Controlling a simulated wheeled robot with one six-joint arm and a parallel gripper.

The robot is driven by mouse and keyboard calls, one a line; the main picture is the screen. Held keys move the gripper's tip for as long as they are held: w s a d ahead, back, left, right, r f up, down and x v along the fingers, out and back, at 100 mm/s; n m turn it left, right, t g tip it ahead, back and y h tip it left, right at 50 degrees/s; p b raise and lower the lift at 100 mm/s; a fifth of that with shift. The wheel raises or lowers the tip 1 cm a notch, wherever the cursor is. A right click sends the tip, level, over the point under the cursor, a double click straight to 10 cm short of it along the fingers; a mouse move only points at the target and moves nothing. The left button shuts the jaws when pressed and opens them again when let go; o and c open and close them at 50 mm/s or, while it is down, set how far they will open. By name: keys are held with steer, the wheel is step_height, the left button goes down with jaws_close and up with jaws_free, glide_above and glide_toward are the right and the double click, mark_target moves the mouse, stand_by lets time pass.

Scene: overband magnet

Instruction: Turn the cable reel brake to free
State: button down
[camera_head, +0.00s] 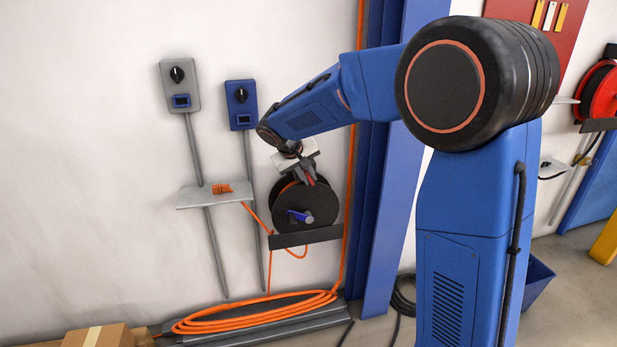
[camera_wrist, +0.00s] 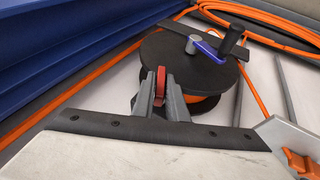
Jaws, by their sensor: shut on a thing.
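The black cable reel (camera_head: 318,205) hangs on the wall with orange cable on it, and in the wrist view its round disc (camera_wrist: 190,68) faces up in the picture. A red piece (camera_wrist: 161,84), seemingly the brake lever, stands at the reel's edge. My gripper (camera_head: 309,181) is at the reel's upper edge, shut on this red piece. In the wrist view both grey fingers (camera_wrist: 160,92) press on its sides. The lever's lower end and any brake markings are hidden. A blue crank with a dark grip (camera_wrist: 208,46) sits on the disc's front, apart from my fingers.
A grey switch box (camera_head: 179,85) and a blue one (camera_head: 241,105) are on poles left of the reel. A small shelf (camera_head: 195,197) holds an orange connector (camera_head: 222,188). A blue column (camera_head: 402,170) stands close right. Coiled orange cable (camera_head: 250,313) lies below.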

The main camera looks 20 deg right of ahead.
steer(key=h, duration=0.2)
steer(key=n+h, duration=0.1)
steer(key=h, duration=0.3)
steer(key=shift+a+f+n+t, duration=0.2)
steer(key=shift+f+n+t, duration=0.05)
steer(key=shift+n+t, duration=0.05)
steer(key=n+h, duration=0.1)
steer(key=h, duration=0.2)
steer(key=t+h, duration=0.1)
steer(key=h, duration=0.1)
steer(key=shift+f+n+h, duration=0.1)
steer(key=shift+n+h, duration=0.3)
steer(key=c, duration=1.8)
jaws_free()
steer(key=shift+c, duration=0.2)
steer(key=v, duration=1.7)
steer(key=shift+s+f, duration=0.3)
